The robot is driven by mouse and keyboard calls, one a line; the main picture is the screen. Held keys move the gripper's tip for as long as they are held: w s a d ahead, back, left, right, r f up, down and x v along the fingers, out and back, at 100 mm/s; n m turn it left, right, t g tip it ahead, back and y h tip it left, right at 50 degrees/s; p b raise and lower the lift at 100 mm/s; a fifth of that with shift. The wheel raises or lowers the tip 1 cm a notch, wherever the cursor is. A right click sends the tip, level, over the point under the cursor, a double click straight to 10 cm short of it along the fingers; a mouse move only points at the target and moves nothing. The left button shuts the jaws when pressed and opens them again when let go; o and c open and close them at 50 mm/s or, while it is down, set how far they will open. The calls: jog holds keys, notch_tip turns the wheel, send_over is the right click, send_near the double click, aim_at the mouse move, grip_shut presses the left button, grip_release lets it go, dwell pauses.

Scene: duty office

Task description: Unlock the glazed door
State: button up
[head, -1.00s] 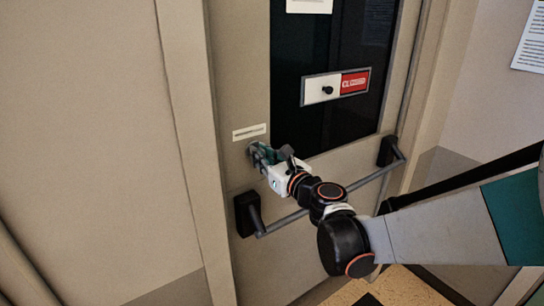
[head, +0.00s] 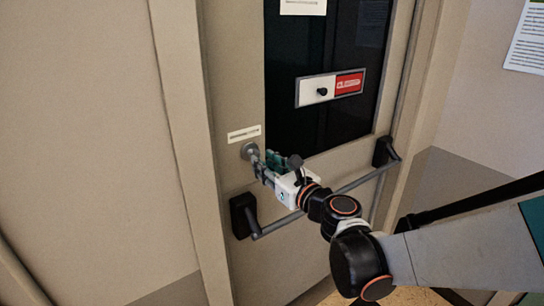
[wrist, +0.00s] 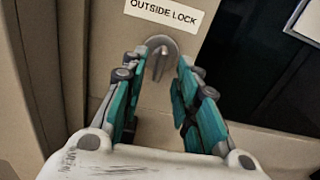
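The glazed door (head: 228,85) is beige with a dark glass pane (head: 290,125), and it looks closed. A round metal lock (head: 249,151) with a small turn piece sits left of the pane. In the wrist view the lock (wrist: 164,50) lies under a label (wrist: 165,11) reading "OUTSIDE LOCK"; its turn piece looks near upright, slightly tilted. My gripper (head: 262,167) is just in front of and below right of the lock. In the wrist view my gripper (wrist: 158,82) has its teal fingers spread, with the turn piece showing between and beyond their tips, apparently free of them.
A grey push bar (head: 310,205) with black end brackets crosses the door below my gripper, close under my wrist. A white and red panel (head: 328,88) with a black knob is on the pane. A notice (head: 525,42) hangs on the right wall.

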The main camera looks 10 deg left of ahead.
jog(key=shift+v, duration=2.25)
